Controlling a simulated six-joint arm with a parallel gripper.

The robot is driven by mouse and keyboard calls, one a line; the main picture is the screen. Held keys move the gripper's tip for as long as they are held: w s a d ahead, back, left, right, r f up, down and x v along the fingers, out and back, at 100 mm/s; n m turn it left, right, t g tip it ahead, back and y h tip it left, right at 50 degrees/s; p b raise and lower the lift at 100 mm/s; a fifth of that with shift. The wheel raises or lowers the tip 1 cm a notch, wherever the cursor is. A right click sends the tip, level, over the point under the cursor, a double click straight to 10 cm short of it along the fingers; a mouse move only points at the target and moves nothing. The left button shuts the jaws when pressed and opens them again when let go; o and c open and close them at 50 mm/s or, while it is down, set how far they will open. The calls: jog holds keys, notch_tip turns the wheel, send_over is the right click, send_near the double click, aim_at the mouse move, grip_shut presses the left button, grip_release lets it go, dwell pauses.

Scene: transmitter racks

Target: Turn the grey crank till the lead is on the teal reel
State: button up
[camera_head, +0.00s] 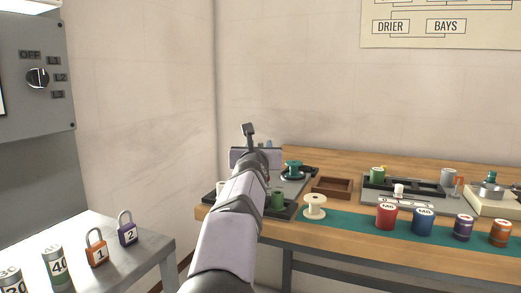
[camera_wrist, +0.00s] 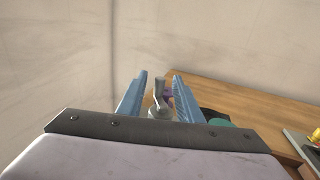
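My gripper (camera_wrist: 160,74) is open, its two blue fingers apart in the wrist view. A grey upright piece, seemingly the grey crank (camera_wrist: 158,103), shows between the fingers with space on both sides; I cannot tell its depth. In the head view my gripper (camera_head: 256,156) is at the left end of the bench and its fingertips are hidden. The teal reel (camera_head: 293,167) stands just right of it on a dark-edged board; a teal patch (camera_wrist: 221,122) shows in the wrist view. The crank is hidden behind my arm in the head view. I cannot make out the lead.
A brown tray (camera_head: 332,187) lies right of the teal reel. Several labelled cans stand on the green mat (camera_head: 345,221). Padlocks (camera_head: 97,250) sit on the left grey table.

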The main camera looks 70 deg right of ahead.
jog(key=shift+s+a, duration=0.1)
jog(key=shift+a, duration=0.25)
jog(key=p, duration=0.1)
jog(key=d+r+n+p, duration=0.1)
jog(key=p, duration=0.1)
jog(key=shift+d+r, duration=0.15)
jog(key=shift+r, duration=0.1)
jog(key=d+r+n+t+y+p, duration=0.3)
jog(key=n+t+p, duration=0.45)
jog(key=p, duration=1.45)
jog(key=s+a+f+p, duration=0.1)
jog(key=a+p, duration=0.1)
jog(key=s+a+f+m+y+p, duration=0.1)
jog(key=s+a+f+p, duration=0.1)
jog(key=s+a+f+m+y+p, duration=0.1)
jog(key=a+p, duration=0.1)
jog(key=shift+s+f+m, duration=0.15)
jog(key=shift+f+m, duration=0.1)
jog(key=shift+f, duration=0.1)
jog(key=shift+p+x, duration=1)
jog(key=shift+x, duration=2.75)
grip_shut()
